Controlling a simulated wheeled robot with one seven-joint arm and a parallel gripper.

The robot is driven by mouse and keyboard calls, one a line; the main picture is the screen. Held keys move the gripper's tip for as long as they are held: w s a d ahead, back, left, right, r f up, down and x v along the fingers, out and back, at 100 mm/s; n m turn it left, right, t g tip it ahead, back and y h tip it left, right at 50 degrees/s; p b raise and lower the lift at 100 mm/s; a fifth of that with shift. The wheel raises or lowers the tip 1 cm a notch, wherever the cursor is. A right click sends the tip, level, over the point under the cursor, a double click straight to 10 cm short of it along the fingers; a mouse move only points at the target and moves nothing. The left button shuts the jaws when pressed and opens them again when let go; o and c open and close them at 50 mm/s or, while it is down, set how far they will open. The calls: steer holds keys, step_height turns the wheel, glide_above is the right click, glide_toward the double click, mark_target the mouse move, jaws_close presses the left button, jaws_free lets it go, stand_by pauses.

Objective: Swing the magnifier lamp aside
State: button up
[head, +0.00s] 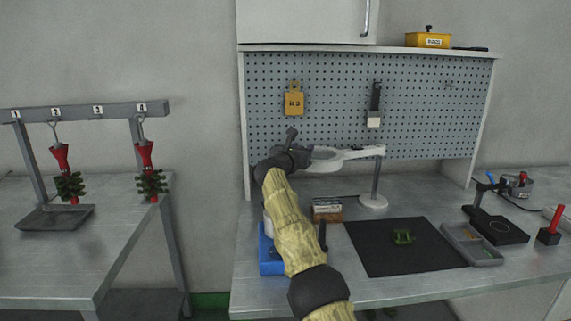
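The magnifier lamp (374,185) is white, with a round base on the bench, a grey post, and a horizontal arm reaching left to a ring-shaped head (327,160). My gripper (306,155) is at the left side of the ring head, at the far end of my yellow-sleeved arm. It overlaps the ring's left edge in the picture. I cannot tell whether it touches the ring, and its fingers are too small to read as open or shut.
A grey tray (471,244) and a black stand (500,227) are at right. A blue-based item (269,255) stands partly behind my arm. A pegboard (345,100) backs the bench.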

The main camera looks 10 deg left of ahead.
steer(key=b+v, duration=1.2)
steer(key=v, duration=0.5)
steer(key=shift+a+f, duration=0.1)
